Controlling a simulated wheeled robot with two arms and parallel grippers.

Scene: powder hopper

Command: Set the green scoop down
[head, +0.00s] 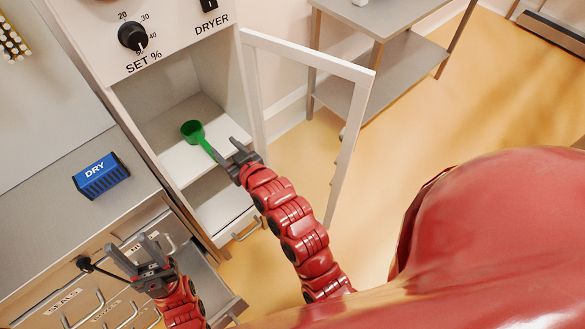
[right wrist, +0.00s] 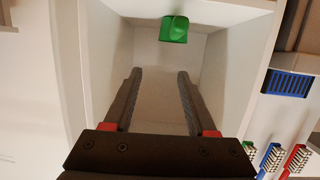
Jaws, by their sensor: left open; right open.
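The green scoop (head: 193,132) rests on the shelf (head: 176,161) inside the open dryer cabinet. Its bowl lies deeper inside and its handle points toward my right gripper (head: 226,151). That gripper is open at the cabinet's front, with the handle's end close to one finger; I cannot tell if they touch. In the right wrist view, the scoop (right wrist: 175,29) shows beyond the open fingertips (right wrist: 159,75), and the space between the fingers looks empty. My left gripper (head: 138,254) is open and empty, in front of the drawers.
The dryer's glass-paned door (head: 358,72) stands open to the right of my right arm. A blue DRY box (head: 101,177) sits on the counter (head: 50,215) at left. A grey side table (head: 395,65) stands at the back. Drawers with handles are at lower left.

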